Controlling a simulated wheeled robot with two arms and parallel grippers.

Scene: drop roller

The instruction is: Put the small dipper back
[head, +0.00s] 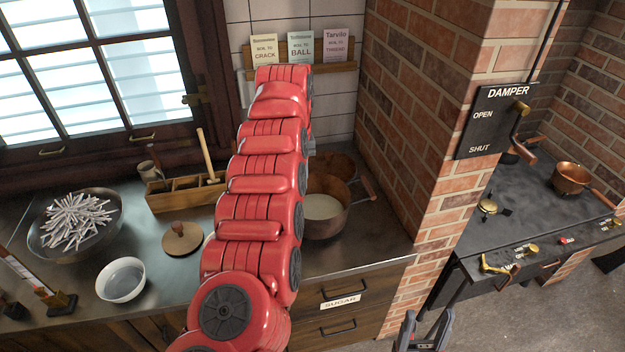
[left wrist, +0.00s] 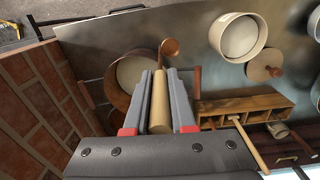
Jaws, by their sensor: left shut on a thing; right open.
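My left gripper (left wrist: 158,88) is shut on a pale wooden handle, which appears to belong to the small dipper (left wrist: 159,102). A small copper-brown round part (left wrist: 170,47) shows just beyond the fingertips, seemingly its cup. In the head view my red left arm hides the gripper and dipper. The wooden rack (head: 178,195) with compartments stands on the counter left of my arm; a long wooden handle (head: 206,153) sticks up from it. The rack also shows in the left wrist view (left wrist: 240,103), right of the gripper. My right gripper (head: 424,330) is open and empty at the bottom edge.
A copper pot (head: 335,222) with pale contents stands right of my left arm, close to the brick pillar (head: 437,130). A round wooden lid (head: 183,240), a white bowl (head: 120,279) and a dish of wrapped sticks (head: 40,240) occupy the left counter. Cards stand on a wall shelf (head: 335,66).

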